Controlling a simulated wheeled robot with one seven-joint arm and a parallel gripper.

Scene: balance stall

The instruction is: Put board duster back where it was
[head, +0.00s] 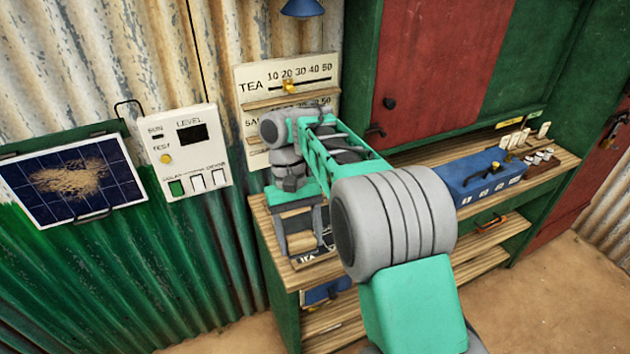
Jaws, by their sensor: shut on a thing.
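My gripper (300,243) is low over the left end of the wooden counter (265,222), pointing down. The fingers and wrist hide part of the block. I cannot tell whether the block touches the counter top. A dark lettered item (318,256) lies on the counter just beside and below the gripper.
A price board (287,72) with a yellow slider hangs behind my arm. A level panel (187,150) and solar panel (75,180) are on the left wall. A blue toolbox (480,178) and small pale blocks (515,138) stand on the counter's right. Shelves (490,240) lie below.

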